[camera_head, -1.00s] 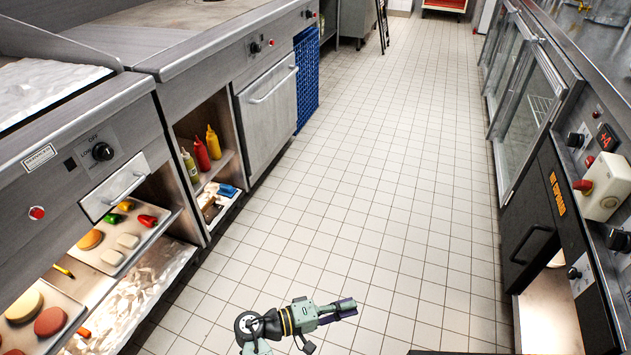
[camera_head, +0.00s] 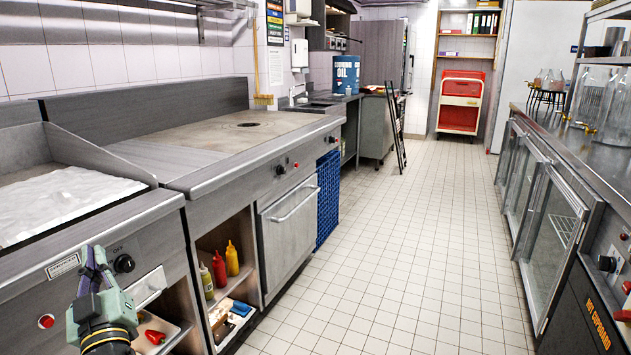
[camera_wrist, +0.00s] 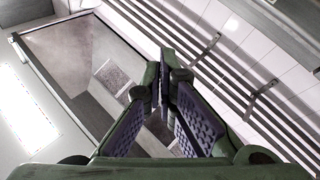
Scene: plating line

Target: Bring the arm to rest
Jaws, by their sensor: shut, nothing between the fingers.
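My gripper (camera_head: 93,268) is at the lower left of the head view, green with purple finger pads. It is raised in front of the left counter, near the griddle's front edge and the black knob. In the wrist view my gripper (camera_wrist: 163,100) has its fingers together at the tips, with nothing held. The wrist camera looks past the fingers at wall rails and a hood-like metal frame.
A griddle (camera_head: 100,205) and a flat cooktop (camera_head: 215,140) line the left counter. Below, an open shelf holds sauce bottles (camera_head: 232,258); a red pepper (camera_head: 155,337) lies on a tray. Glass-door cabinets (camera_head: 550,210) line the right. The tiled floor (camera_head: 420,250) between is clear.

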